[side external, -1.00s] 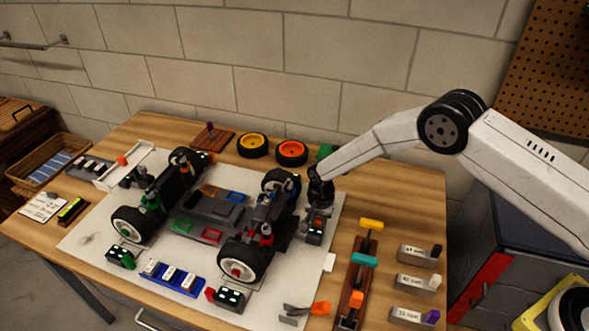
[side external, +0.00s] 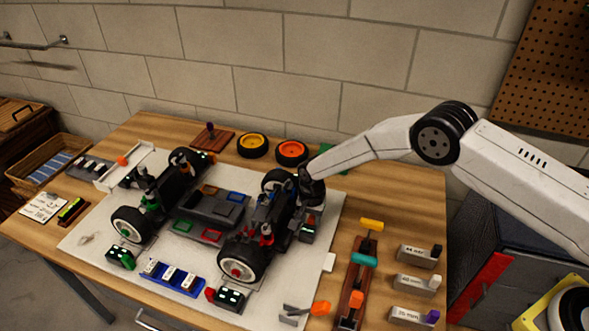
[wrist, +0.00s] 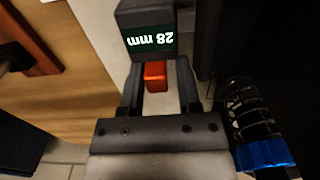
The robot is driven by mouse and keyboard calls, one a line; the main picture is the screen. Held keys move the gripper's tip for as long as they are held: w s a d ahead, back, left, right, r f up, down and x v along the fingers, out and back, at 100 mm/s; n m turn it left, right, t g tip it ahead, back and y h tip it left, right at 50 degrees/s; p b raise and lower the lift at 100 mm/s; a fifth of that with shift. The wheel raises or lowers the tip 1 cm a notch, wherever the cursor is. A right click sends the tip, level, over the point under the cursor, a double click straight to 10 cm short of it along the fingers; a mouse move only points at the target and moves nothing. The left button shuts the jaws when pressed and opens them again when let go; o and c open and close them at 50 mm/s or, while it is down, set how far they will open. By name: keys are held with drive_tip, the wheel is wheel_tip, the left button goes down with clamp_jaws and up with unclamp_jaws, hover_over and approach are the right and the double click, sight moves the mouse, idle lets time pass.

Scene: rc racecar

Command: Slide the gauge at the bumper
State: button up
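The fingers are apart, with a visible gap on the handle's right. In the side view, my gripper (side external: 310,190) is low at the right end of the racecar, over the gauge (side external: 308,229). The racecar (side external: 208,210) stands on a pale mat. The bumper and its contact with the gauge cannot be made out clearly; my wrist and the wheels partly hide that area.
A black shock spring (wrist: 245,105) with a blue collar (wrist: 264,154) is close right of my gripper. A wooden rack (side external: 350,300) with coloured handles and several labelled blocks (side external: 419,257) stand to the right.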

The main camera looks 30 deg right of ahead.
drive_tip(key=shift+w+a+r, duration=0.1)
drive_tip(key=shift+r, duration=0.05)
drive_tip(key=shift+s+d, duration=0.75)
drive_tip(key=shift+d+r, duration=0.15)
drive_tip(key=shift+r, duration=0.15)
wheel_tip(320, 180, up, 7)
drive_tip(key=s+d+r+n+t, duration=0.1)
drive_tip(key=s+d+r+n, duration=0.5)
drive_tip(key=s+d+r, duration=0.5)
drive_tip(key=shift+s+d+r+t, duration=0.35)
drive_tip(key=shift+s+r+t, duration=0.05)
drive_tip(key=shift+s+r, duration=1.25)
drive_tip(key=shift+f, duration=0.15)
